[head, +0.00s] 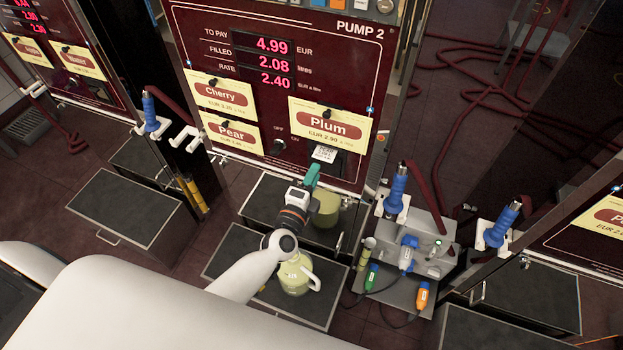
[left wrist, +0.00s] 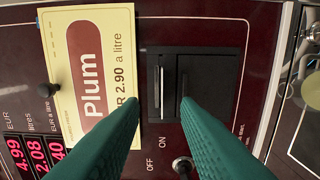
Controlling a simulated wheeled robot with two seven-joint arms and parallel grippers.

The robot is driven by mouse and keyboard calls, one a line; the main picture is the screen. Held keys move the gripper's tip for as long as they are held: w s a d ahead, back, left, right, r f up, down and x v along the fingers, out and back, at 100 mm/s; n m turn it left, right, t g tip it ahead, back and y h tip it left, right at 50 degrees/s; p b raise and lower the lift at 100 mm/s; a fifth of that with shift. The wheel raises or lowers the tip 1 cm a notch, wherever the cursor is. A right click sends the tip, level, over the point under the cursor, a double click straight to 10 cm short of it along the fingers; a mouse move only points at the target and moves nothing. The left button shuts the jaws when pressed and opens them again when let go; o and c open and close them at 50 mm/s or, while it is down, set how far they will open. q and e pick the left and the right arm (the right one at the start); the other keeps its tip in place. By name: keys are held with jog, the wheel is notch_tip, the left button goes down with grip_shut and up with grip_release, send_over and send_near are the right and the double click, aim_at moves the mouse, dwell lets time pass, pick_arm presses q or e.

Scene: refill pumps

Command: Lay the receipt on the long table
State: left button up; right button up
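The receipt (head: 324,153) is a small white printed slip sticking out of a black slot panel (left wrist: 205,80) at the lower right of the Pump 2 front. In the left wrist view the receipt (left wrist: 161,92) is seen nearly edge-on as a thin white strip. My left gripper (head: 312,175), with green fingers, is just below the receipt in the head view. In the left wrist view its fingertips (left wrist: 161,100) are apart, one on each side of the strip as seen, with nothing visibly gripped. Contact cannot be told. My right gripper is not in view. I cannot make out the long table.
A jug (head: 297,277) of pale liquid stands on a dark platform under my arm, with another pale container (head: 326,211) behind. A grey unit with coloured nozzles (head: 407,254) stands to the right. A knob (left wrist: 182,166) sits near the slot. Red hoses (head: 480,95) lie at the right.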

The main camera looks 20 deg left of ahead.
aim_at(327, 150)
pick_arm(q)
jog(key=w, duration=0.1)
jog(key=w+b, duration=0.1)
jog(key=w, duration=0.1)
jog(key=w+b, duration=0.1)
jog(key=shift+w+d+f, duration=0.1)
jog(key=shift+w+f, duration=0.05)
jog(key=shift+f, duration=0.1)
jog(key=shift+w+r+b, duration=0.1)
jog(key=shift+w+b, duration=0.25)
jog(key=shift+w, duration=0.55)
jog(key=shift+c, duration=0.3)
grip_shut()
jog(key=shift+p, duration=0.35)
